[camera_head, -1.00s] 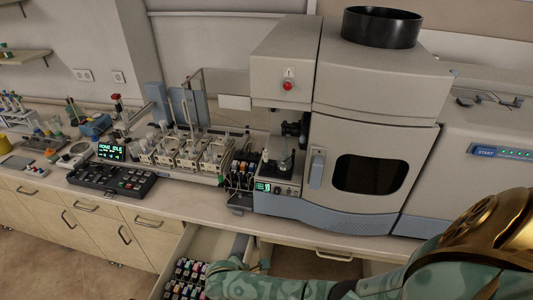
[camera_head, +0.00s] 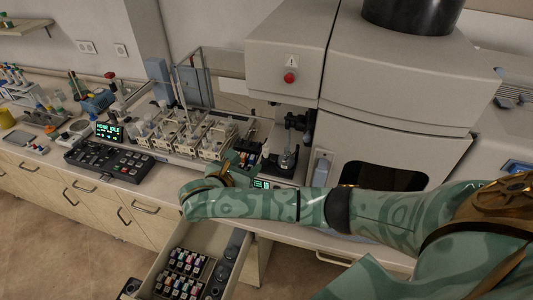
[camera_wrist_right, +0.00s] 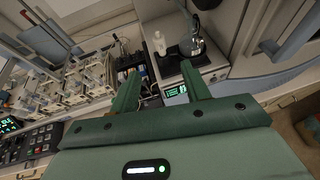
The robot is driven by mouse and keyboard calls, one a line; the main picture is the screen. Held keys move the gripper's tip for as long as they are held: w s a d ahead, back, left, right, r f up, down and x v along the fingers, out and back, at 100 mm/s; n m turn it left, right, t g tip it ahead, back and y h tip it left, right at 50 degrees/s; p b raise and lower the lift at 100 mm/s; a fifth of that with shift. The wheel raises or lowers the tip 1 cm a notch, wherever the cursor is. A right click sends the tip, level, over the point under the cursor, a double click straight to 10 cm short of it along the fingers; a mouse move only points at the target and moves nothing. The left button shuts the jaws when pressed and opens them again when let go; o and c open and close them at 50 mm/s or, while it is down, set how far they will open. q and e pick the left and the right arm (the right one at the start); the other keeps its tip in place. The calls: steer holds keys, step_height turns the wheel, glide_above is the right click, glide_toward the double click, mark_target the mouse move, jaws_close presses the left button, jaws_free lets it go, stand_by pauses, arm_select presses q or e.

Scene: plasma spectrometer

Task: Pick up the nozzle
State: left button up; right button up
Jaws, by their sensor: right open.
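I cannot single out the nozzle with certainty. A small white bottle-shaped piece (camera_wrist_right: 160,43) stands by the instrument's sample bay in the right wrist view, and it may be the nozzle. My right gripper (camera_wrist_right: 160,82) is open, its two green fingers spread, with nothing between them. The white piece is beyond the fingertips, apart from them. In the head view my right gripper (camera_head: 240,166) is over the counter's front edge, before the sample bay, partly hidden by my wrist. My left gripper is in neither current view.
The large grey spectrometer (camera_head: 400,90) stands at the right, with a small green-lit display (camera_wrist_right: 175,91) low in front. Racks of vessels (camera_head: 200,138) and a black keypad (camera_head: 108,160) are to the left. An open drawer (camera_head: 215,238) with colored vials lies below my right forearm.

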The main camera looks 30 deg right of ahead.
glide_toward(264, 150)
steer(key=d+f, duration=0.1)
steer(key=d, duration=0.1)
steer(key=shift+w+d+f+b, duration=0.3)
steer(key=shift+w+d+f, duration=0.35)
steer(key=shift+w+d, duration=0.3)
steer(key=shift+w, duration=0.15)
steer(key=x, duration=0.5)
steer(key=shift+w+r, duration=0.1)
steer(key=shift+r, duration=0.1)
arm_select(q)
steer(key=shift+w+d+f, duration=0.3)
steer(key=shift+d+f, duration=0.1)
steer(key=shift+d, duration=0.15)
arm_select(e)
steer(key=shift+c, duration=0.4)
arm_select(q)
steer(key=shift+s+a, duration=0.1)
arm_select(e)
jaws_close()
